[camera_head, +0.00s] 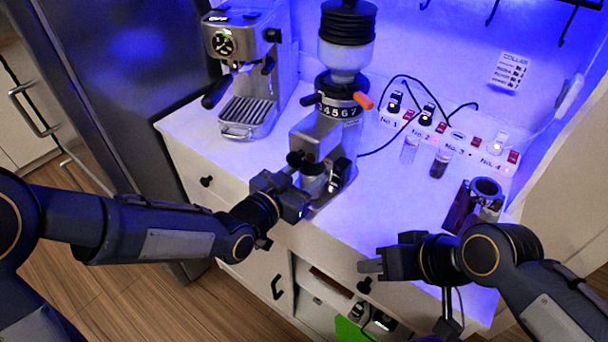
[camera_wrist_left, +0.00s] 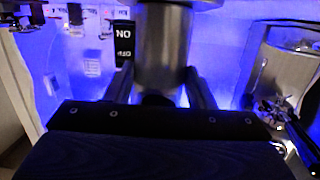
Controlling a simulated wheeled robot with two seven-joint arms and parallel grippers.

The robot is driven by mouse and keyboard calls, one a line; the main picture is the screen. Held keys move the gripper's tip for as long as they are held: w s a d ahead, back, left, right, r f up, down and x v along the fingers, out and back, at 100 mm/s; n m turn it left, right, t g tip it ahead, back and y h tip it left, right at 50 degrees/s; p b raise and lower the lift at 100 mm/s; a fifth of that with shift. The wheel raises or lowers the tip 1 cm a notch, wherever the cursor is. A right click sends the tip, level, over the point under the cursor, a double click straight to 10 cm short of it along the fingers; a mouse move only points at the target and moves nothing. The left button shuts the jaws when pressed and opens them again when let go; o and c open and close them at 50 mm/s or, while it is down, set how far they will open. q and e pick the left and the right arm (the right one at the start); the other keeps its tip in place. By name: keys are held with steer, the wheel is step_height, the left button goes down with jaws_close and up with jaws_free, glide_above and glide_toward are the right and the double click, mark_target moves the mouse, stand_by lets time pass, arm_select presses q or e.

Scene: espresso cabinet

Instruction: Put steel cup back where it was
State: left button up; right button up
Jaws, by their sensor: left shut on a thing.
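My left gripper (camera_head: 312,188) is at the base of the coffee grinder (camera_head: 322,135), under its front parts. It is shut on the steel cup. In the left wrist view the steel cup (camera_wrist_left: 163,45) is a shiny upright cylinder between the two fingers (camera_wrist_left: 165,92). In the head view the gripper and the grinder's front mostly hide the cup; I cannot tell whether its bottom touches the surface. My right gripper (camera_head: 371,266) is over the counter's front edge, away from the cup. Its fingers show side-on, and their opening is unclear.
An espresso machine (camera_head: 243,75) stands at the back left of the white counter (camera_head: 385,205). Small glass vials (camera_head: 440,163) stand by numbered labels at the back. A dark and metal holder (camera_head: 474,204) stands at the right. The counter's middle is clear. A drawer below is partly open.

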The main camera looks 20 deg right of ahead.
arm_select(q)
steer(key=o, duration=1)
steer(key=shift+o, duration=0.2)
steer(key=shift+r+p, duration=0.25)
steer(key=shift+p, duration=0.2)
steer(key=b+v, duration=0.1)
steer(key=v, duration=1.1)
steer(key=shift+f+b, duration=0.15)
steer(key=shift+b, duration=0.2)
steer(key=shift+a, duration=0.1)
